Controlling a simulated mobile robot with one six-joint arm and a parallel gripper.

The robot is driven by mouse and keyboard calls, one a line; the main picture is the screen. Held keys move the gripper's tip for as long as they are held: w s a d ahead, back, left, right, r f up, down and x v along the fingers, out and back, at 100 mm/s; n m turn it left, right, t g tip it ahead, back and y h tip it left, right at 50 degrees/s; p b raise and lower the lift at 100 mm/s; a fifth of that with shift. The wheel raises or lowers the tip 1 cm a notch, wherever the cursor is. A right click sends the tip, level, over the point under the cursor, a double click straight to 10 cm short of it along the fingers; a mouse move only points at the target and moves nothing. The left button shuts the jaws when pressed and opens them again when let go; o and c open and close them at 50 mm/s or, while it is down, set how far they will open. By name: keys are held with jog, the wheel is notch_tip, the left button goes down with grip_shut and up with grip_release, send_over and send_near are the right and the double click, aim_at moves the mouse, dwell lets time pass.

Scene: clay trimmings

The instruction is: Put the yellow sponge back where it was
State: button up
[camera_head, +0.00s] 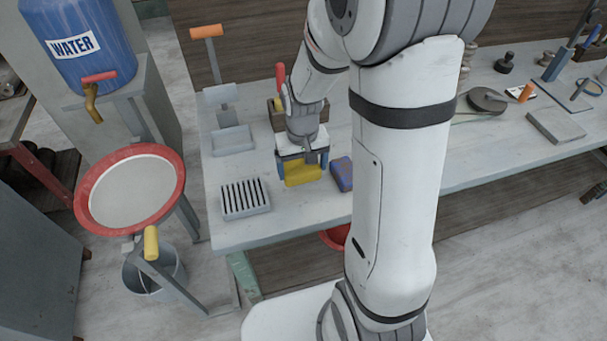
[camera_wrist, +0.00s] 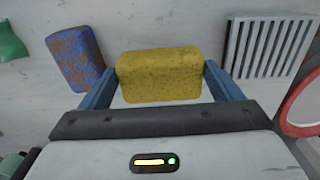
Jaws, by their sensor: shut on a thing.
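The yellow sponge (camera_wrist: 160,75) is between the two blue fingers of my gripper (camera_wrist: 160,88) in the wrist view. My gripper is shut on its two ends. In the head view the sponge (camera_head: 302,173) shows below my gripper (camera_head: 302,165), over the pale worktable, between a slotted grey tray and a blue-purple sponge. I cannot tell whether the sponge touches the table or hangs just above it.
The slotted grey tray (camera_head: 245,198) stands left of the sponge and the blue-purple sponge (camera_head: 342,174) lies right of it. A grey box (camera_head: 233,140) is behind. A red-rimmed basin (camera_head: 130,186) stands off the table's left end. The table front (camera_head: 285,222) is clear.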

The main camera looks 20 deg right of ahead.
aim_at(303, 178)
jog(key=shift+s+f, duration=0.1)
jog(key=shift+f, duration=2.1)
jog(key=shift+f, duration=0.25)
jog(key=o, duration=0.9)
jog(key=shift+r, duration=0.1)
